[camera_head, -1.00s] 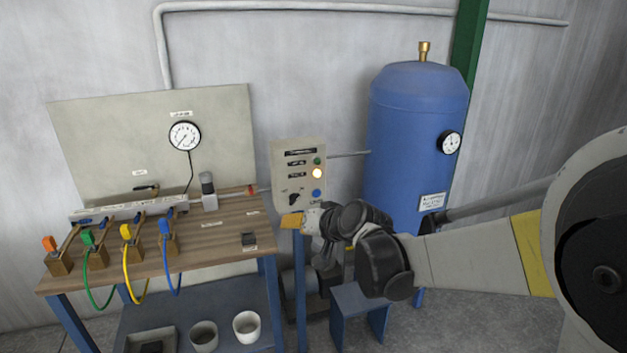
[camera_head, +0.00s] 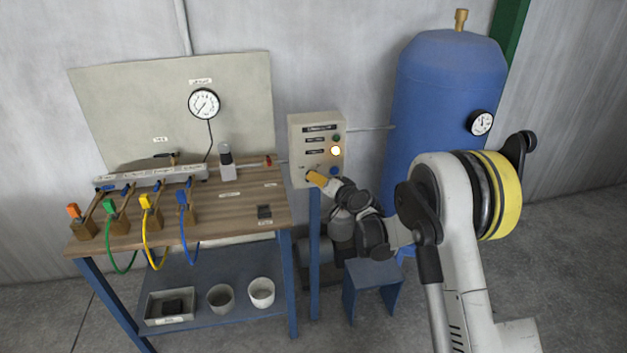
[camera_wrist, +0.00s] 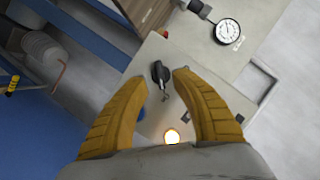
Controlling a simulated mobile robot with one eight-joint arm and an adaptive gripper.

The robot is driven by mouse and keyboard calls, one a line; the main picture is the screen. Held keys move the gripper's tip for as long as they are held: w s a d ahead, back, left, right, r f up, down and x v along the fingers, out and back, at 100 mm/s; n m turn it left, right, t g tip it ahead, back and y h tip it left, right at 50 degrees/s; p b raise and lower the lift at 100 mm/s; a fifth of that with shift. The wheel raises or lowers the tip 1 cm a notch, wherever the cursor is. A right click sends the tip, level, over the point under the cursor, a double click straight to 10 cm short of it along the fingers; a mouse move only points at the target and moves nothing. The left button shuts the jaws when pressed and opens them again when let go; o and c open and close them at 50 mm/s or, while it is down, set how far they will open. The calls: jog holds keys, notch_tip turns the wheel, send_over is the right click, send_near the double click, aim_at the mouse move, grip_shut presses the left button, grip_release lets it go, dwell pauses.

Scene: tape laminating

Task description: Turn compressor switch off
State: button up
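The compressor control box (camera_head: 304,134) is a pale panel on a blue post, left of the blue tank. In the wrist view, the black rotary switch (camera_wrist: 160,72) sits on the box face between my fingertips. My gripper (camera_wrist: 159,76) has its two yellow fingers spread, with visible gaps to the switch. In the head view my gripper (camera_head: 313,178) is at the lower left of the box and hides most of the switch. The lamp also shows in the wrist view (camera_wrist: 171,136).
The blue tank (camera_head: 440,120) stands right of the box. A wooden workbench (camera_head: 235,205) with coloured valves and hoses is on the left, with a gauge (camera_head: 204,104) on the board behind. A blue stool-like stand (camera_head: 372,275) is below my arm.

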jog(key=x, duration=0.3)
jog(key=shift+w+a, duration=0.15)
jog(key=shift+w, duration=0.1)
grip_shut()
